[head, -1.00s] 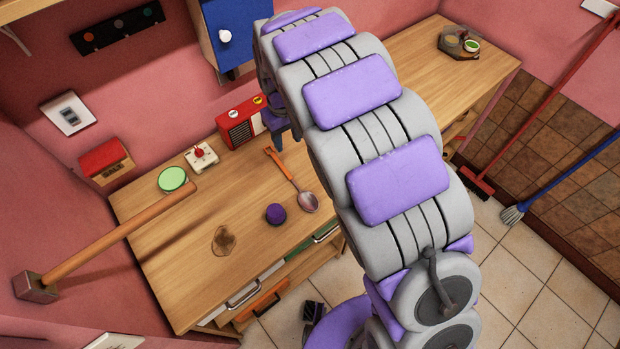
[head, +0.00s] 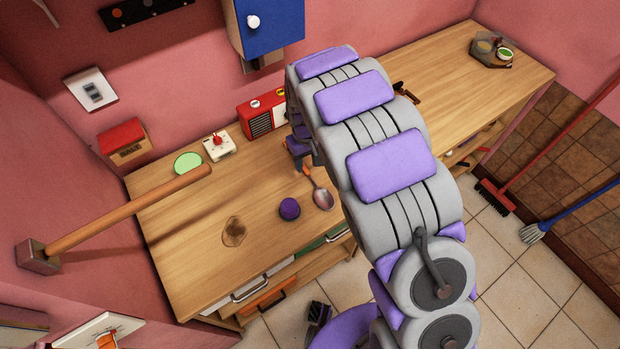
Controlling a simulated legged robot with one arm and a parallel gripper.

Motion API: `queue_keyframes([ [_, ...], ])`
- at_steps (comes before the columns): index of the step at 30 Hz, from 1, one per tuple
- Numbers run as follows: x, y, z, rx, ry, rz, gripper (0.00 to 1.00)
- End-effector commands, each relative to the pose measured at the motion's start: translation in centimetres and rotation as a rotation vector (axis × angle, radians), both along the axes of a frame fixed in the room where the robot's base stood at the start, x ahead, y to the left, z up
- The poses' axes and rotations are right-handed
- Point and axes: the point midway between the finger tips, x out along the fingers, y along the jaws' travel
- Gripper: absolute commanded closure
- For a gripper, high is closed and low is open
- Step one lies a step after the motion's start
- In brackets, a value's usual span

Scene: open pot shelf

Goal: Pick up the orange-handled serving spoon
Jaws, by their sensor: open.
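The orange-handled serving spoon (head: 323,199) lies on the wooden counter, its metal bowl toward the front edge. Its orange handle points to the back left, and the far part of it is hidden behind my gripper. My gripper (head: 298,149) shows only in part at the end of my grey and purple arm, just over or beside the handle. It is open. The fingertips are mostly hidden by my arm, and I cannot tell whether they touch the handle.
A purple ball (head: 289,209) sits just left of the spoon bowl. A red radio (head: 262,117), a white box with a red knob (head: 218,147) and a green disc (head: 188,163) stand behind. A wooden beam (head: 130,211) juts over the counter's left. A blue cabinet (head: 270,25) hangs above.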

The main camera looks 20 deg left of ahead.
Motion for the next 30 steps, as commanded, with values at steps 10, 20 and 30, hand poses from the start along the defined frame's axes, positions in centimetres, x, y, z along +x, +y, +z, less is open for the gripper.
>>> queue_keyframes([
  [10, 0.4, 0.0, -4.4, -0.001, 0.001, 0.000, 0.54],
  [20, 0.4, 0.1, -5.0, 0.000, 0.000, 0.000, 0.56],
  [30, 0.4, 0.1, -5.0, 0.000, 0.000, 0.000, 0.89],
])
